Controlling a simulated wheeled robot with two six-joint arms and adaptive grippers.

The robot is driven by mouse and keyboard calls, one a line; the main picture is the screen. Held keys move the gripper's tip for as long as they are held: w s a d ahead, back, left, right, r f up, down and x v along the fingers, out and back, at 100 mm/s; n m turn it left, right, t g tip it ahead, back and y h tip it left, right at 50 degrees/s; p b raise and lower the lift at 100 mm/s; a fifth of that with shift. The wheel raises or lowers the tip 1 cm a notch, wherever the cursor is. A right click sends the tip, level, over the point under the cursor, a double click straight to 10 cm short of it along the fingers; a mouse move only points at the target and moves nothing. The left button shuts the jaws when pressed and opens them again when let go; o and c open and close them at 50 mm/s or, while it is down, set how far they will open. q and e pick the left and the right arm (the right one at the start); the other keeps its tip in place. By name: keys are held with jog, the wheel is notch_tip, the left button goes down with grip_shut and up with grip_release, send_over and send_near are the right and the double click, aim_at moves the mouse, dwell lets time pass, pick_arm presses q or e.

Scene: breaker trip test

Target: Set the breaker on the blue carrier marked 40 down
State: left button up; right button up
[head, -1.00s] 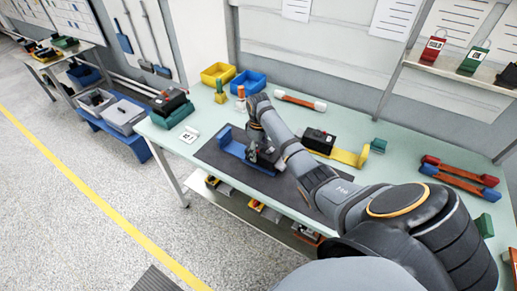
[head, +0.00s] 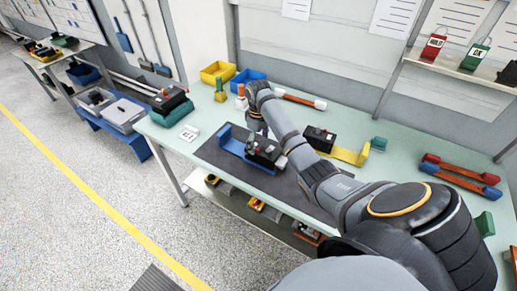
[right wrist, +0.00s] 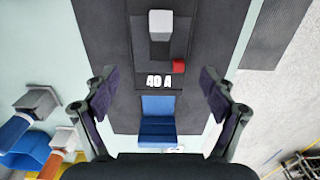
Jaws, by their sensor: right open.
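The blue carrier (head: 232,144) lies on a dark mat on the bench, with a black breaker (head: 264,151) at its right end. In the right wrist view the breaker's dark body bears a "40 A" label (right wrist: 159,81), a light grey block (right wrist: 160,24) and a red button (right wrist: 178,66). A blue part of the carrier (right wrist: 157,122) shows below the label. My right gripper (right wrist: 158,88) is open and empty, its fingers apart on either side of the label. In the head view my right gripper (head: 257,124) is above the carrier. My left gripper is not in view.
A yellow carrier (head: 350,156) with a black breaker (head: 319,138) stands right of the mat (head: 290,187). Yellow (head: 217,72) and blue bins stand at the back. Red and blue handled tools (head: 460,174) lie right.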

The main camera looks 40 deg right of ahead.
notch_tip(320, 180, up, 5)
jog(key=shift+r, duration=0.1)
notch_tip(320, 180, up, 3)
jog(key=p, duration=0.3)
jog(key=shift+r, duration=0.15)
